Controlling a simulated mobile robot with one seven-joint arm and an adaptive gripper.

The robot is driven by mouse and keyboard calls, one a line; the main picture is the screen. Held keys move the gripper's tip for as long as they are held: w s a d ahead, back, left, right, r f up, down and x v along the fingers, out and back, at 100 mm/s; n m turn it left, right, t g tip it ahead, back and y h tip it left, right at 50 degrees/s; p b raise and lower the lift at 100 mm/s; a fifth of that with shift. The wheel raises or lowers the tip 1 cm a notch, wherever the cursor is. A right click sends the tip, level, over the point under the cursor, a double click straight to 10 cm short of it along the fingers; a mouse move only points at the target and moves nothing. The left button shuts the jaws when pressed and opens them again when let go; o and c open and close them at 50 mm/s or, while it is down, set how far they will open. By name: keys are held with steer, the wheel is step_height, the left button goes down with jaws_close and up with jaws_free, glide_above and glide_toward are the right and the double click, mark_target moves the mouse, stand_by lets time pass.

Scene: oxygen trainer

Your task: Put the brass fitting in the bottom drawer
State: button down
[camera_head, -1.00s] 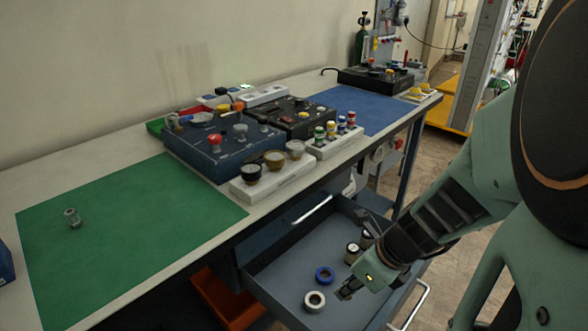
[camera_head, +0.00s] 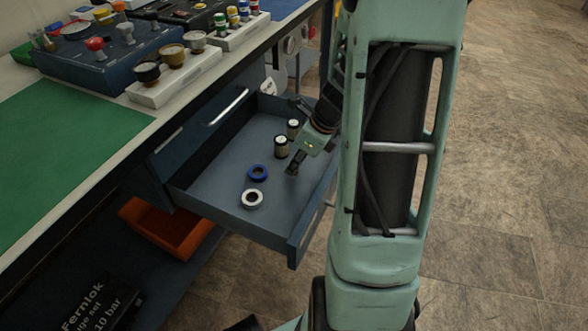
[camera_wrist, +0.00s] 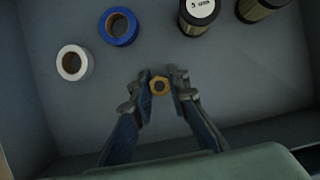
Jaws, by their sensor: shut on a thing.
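The brass fitting (camera_wrist: 160,86) shows in the wrist view as a small hexagonal ring with a dark hole. My gripper (camera_wrist: 160,92) is shut on it, one finger on each side. The head view shows my gripper (camera_head: 291,170) inside the open drawer's outline, over its right part; the fitting cannot be made out there. The open drawer (camera_head: 217,185) is blue-grey and sits below a shut front with a handle (camera_head: 228,106). Whether the fitting touches the drawer floor I cannot tell.
In the drawer lie a blue tape roll (camera_head: 257,173), a white tape roll (camera_head: 252,198) and two dark canisters with pale tops (camera_head: 281,147). Bare floor surrounds my gripper. An orange bin (camera_head: 165,228) stands below. The bench with a green mat (camera_head: 60,150) is at left.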

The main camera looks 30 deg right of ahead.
steer(key=shift+f, duration=0.55)
steer(key=shift+f, duration=0.2)
steer(key=c, duration=1.8)
jaws_free()
steer(key=shift+c, duration=0.2)
steer(key=shift+r, duration=0.1)
steer(key=shift+r, duration=0.3)
steer(key=p+v, duration=0.5)
steer(key=v, duration=0.6)
steer(key=shift+s+r, duration=0.2)
steer(key=shift+r, duration=0.05)
